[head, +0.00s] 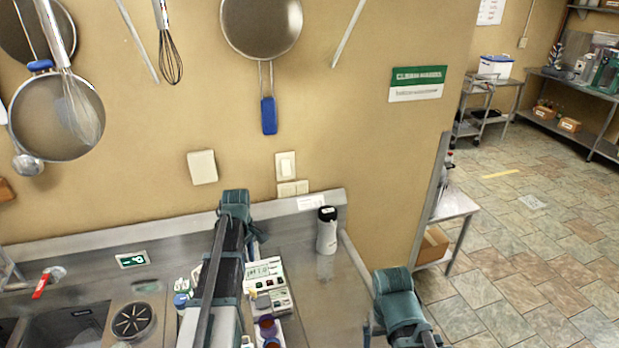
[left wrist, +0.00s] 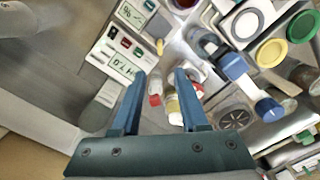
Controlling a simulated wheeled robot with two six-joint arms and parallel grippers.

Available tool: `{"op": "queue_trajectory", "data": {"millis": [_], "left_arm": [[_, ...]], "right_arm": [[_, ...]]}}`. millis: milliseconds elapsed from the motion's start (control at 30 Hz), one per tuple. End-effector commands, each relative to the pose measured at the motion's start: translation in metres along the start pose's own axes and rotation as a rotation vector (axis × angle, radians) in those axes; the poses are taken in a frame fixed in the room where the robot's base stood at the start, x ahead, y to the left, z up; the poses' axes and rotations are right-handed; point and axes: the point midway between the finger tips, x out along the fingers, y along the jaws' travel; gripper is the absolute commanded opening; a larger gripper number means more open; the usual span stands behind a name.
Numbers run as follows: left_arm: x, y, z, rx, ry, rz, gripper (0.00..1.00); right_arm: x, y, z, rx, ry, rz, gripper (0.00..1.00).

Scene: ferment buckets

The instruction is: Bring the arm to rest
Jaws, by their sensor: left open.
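My left gripper (left wrist: 160,74) shows in the left wrist view. Its two blue-grey fingers stand apart with nothing between them. They are over the counter, among a white device with digital readouts (left wrist: 122,65), a round black vent (left wrist: 232,118) and small bottles. In the head view, my left arm reaches up over the counter, and its gripper's fingers are not clearly seen there. Part of my right arm shows at the bottom right of the head view. Its gripper fingers do not show.
The metal counter (head: 325,284) holds the white device (head: 263,270), a white bottle with black top (head: 327,231), a sink (head: 75,325) and the round vent (head: 133,321). Sieves and whisks hang on the wall. The tiled floor at right is open beside a small cart (head: 450,206).

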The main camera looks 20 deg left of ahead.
Motion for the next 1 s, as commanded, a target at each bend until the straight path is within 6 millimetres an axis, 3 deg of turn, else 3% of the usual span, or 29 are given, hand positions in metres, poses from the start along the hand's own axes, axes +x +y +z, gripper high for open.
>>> {"op": "queue_trajectory", "data": {"millis": [67, 167, 267, 400, 600, 800, 1000], "left_arm": [[0.003, 0.000, 0.006, 0.020, 0.000, -0.001, 0.44], [0.017, 0.000, 0.035, 0.128, 0.003, -0.007, 0.44], [0.040, -0.003, 0.089, 0.348, 0.009, -0.020, 0.44], [0.074, -0.019, 0.176, 0.744, 0.019, -0.046, 0.44], [0.113, -0.057, 0.271, 1.258, 0.030, -0.084, 0.44], [0.133, -0.087, 0.318, 1.580, 0.036, -0.112, 0.44], [0.136, -0.096, 0.331, 1.683, 0.037, -0.122, 0.44]], "right_arm": [[0.003, 0.000, 0.000, 0.000, 0.000, 0.000, 0.99], [0.017, -0.002, -0.001, -0.001, 0.000, 0.000, 0.99], [0.039, -0.004, -0.002, -0.002, 0.000, 0.001, 0.99], [0.074, -0.007, -0.004, -0.005, 0.001, 0.001, 0.99], [0.113, -0.010, -0.007, -0.009, 0.001, 0.002, 0.99], [0.133, -0.012, -0.008, -0.011, 0.001, 0.003, 0.99], [0.137, -0.012, -0.008, -0.012, 0.001, 0.003, 0.99]]}}
